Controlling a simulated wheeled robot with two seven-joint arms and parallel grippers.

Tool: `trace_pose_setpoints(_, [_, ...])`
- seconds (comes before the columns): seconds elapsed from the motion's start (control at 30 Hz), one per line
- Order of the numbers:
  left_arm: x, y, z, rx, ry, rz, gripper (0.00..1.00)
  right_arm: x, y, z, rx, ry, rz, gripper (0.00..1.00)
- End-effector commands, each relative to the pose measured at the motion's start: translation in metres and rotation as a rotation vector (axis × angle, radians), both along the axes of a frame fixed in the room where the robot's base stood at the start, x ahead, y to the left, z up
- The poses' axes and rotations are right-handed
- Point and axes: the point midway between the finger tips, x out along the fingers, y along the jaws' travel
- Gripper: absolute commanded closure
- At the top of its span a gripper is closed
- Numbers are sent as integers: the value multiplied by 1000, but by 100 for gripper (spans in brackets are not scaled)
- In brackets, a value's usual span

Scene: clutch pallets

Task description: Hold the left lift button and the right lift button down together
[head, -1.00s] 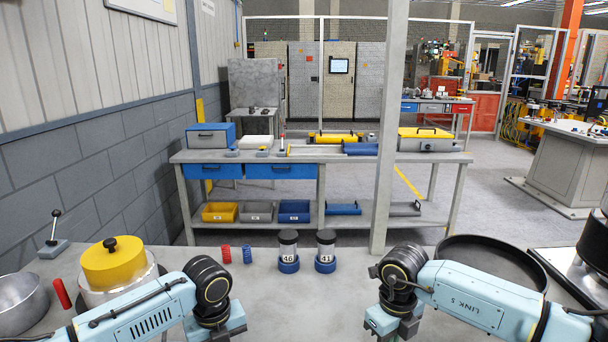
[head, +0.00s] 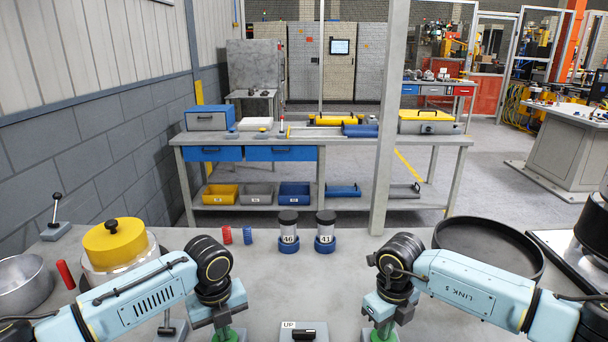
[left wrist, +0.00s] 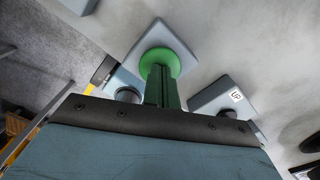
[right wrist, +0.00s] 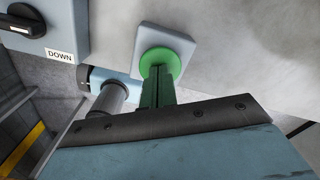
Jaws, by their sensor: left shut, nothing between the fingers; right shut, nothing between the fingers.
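The left lift button is a green round cap on a square grey base; it shows in the left wrist view (left wrist: 157,60) and its green edge shows in the head view (head: 231,336). My left gripper (left wrist: 160,80) is shut and empty, with its fingertips over the cap, seemingly touching. The right lift button (right wrist: 157,60) looks the same in the right wrist view, and also shows low in the head view (head: 382,336). My right gripper (right wrist: 157,80) is shut and empty, its fingertips at that cap. Fingers hide part of both caps; I cannot tell whether either is pressed.
A switch box labelled UP (head: 303,331) sits between the grippers, and a DOWN box (right wrist: 40,30) shows in the right wrist view.

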Motion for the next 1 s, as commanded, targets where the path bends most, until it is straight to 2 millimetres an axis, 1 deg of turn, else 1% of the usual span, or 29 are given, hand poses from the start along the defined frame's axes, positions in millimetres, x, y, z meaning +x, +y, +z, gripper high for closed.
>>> trace_pose_setpoints(0.03, [-4,0,-5,2,11,-2,100,0,0,-3,-1,1,1,100])
trace_pose_setpoints(0.13, [-4,-1,-5,2,12,-2,100,-1,0,-6,-1,2,1,100])
trace_pose_setpoints(1.0, [-5,-1,-6,3,15,-3,100,-2,0,-10,-1,4,1,100])
